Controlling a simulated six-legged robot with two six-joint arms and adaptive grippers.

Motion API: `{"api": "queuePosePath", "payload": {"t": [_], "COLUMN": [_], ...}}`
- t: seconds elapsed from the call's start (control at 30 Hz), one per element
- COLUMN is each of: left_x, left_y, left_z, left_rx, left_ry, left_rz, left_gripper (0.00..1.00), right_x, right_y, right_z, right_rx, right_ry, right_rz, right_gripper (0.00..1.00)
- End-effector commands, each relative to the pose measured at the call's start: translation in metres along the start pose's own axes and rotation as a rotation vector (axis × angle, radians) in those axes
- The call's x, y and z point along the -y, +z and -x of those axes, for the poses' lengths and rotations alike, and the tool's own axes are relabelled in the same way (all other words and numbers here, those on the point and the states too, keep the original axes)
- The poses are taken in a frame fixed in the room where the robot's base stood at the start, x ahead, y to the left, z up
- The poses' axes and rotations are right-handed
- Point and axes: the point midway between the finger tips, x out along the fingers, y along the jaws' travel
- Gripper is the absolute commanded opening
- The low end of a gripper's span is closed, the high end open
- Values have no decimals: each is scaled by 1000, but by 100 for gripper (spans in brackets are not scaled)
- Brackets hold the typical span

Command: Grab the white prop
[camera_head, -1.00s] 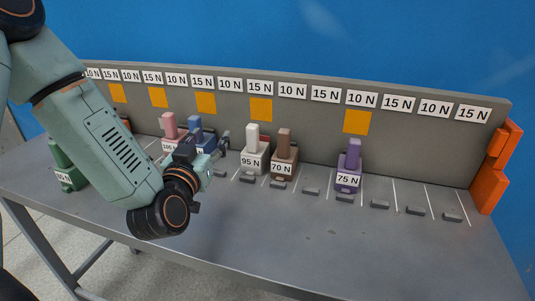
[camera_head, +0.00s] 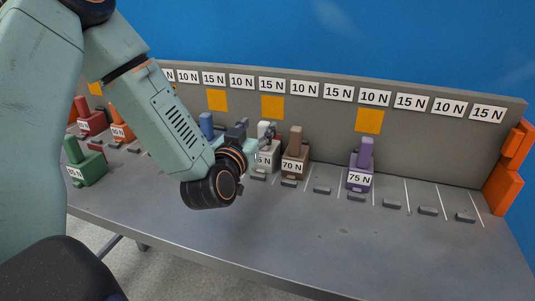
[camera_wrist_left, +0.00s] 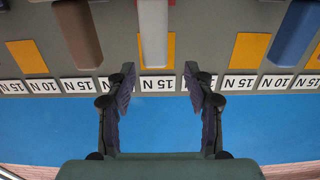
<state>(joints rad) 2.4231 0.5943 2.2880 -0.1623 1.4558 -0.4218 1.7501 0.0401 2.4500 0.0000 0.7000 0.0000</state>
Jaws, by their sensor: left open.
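The white prop (camera_head: 268,150) stands upright on the bench, left of a brown prop. Its label is partly covered by my left gripper. My left gripper (camera_head: 268,133) is open, close to the white prop's upper part in the head view. In the left wrist view the white prop's post (camera_wrist_left: 153,30) shows at the top middle, ahead of and between the spread fingers (camera_wrist_left: 158,85). Nothing is between the fingertips themselves. My right gripper is out of view.
The brown 70 N prop (camera_head: 295,158) stands close to the right, the blue prop (camera_head: 206,125) to the left. A purple 75 N prop (camera_head: 360,168) stands farther right. A grey back panel (camera_head: 440,135) rises behind. The bench front (camera_head: 330,235) is clear.

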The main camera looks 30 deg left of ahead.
Motion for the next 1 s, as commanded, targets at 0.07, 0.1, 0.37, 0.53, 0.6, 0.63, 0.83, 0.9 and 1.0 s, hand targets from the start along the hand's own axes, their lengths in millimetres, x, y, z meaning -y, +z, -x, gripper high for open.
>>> {"api": "queuePosePath", "payload": {"t": [0.07,0.1,0.37,0.53,0.6,0.63,0.83,0.9,1.0], "left_x": [-2,-3,-5,-6,-6,-6,-6,-6,-6], "left_y": [2,2,3,2,2,2,2,2,2], "left_z": [-10,-17,-47,-50,-50,-50,-50,-50,-50], "left_rx": [-4,-4,0,1,1,1,1,1,1], "left_ry": [3,2,3,5,5,5,5,5,5], "left_rz": [-4,-4,-1,0,0,0,0,0,0], "left_gripper": [53,53,53,53,53,53,36,30,21], "right_x": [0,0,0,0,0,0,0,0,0], "right_y": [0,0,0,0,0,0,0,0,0], "right_z": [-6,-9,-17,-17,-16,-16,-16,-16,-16], "right_rx": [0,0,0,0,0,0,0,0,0], "right_ry": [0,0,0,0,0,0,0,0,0], "right_rz": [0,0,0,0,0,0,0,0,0], "right_gripper": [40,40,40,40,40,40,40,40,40]}}
